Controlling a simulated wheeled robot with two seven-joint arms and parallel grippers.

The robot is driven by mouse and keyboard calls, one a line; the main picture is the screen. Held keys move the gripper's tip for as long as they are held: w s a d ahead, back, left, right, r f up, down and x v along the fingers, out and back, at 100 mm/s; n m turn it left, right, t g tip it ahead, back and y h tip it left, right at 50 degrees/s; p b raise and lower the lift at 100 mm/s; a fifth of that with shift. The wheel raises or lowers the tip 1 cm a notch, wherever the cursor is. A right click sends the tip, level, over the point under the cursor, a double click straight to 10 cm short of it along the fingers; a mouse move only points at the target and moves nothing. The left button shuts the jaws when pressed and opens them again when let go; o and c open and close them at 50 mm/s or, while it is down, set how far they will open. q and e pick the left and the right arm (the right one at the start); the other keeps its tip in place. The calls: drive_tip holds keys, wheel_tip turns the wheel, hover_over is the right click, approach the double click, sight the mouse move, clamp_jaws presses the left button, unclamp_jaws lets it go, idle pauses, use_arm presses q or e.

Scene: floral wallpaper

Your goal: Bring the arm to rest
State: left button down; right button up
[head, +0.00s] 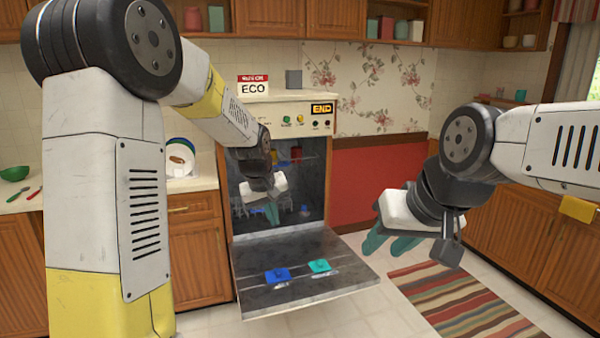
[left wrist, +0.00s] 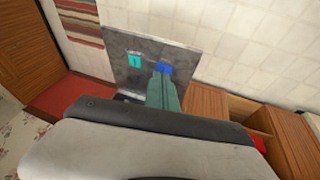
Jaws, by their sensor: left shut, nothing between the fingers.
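My left arm reaches from the left toward the open dishwasher (head: 310,285). My left gripper (head: 273,212) is in front of the dishwasher's opening, above the lowered door, with its green fingers pointing down. It is shut and empty. In the left wrist view its fingers (left wrist: 163,88) are together and overlap the blue piece on the door in the picture.
A blue piece (head: 277,276) and a teal piece (head: 319,266) lie on the lowered door. Racks with dishes are inside the dishwasher. Counters stand left and right. A striped rug (head: 450,300) lies on the floor at right. A green bowl (head: 14,173) is on the left counter.

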use_arm(q)
drive_tip(key=s+a+r+m, duration=0.1)
drive_tip(key=s+a+r, duration=0.2)
drive_tip(key=s+r, duration=0.3)
drive_tip(key=s+a+r+m, duration=0.1)
drive_tip(key=s+a+r, duration=0.15)
drive_tip(key=s, duration=0.55)
drive_tip(key=s+a+r+m+t, duration=0.1)
drive_tip(key=s, duration=1.2)
drive_tip(key=shift+a+r+m+t+h, duration=0.25)
drive_tip(key=shift+m+t+h, duration=0.05)
drive_tip(key=shift+m+t, duration=0.1)
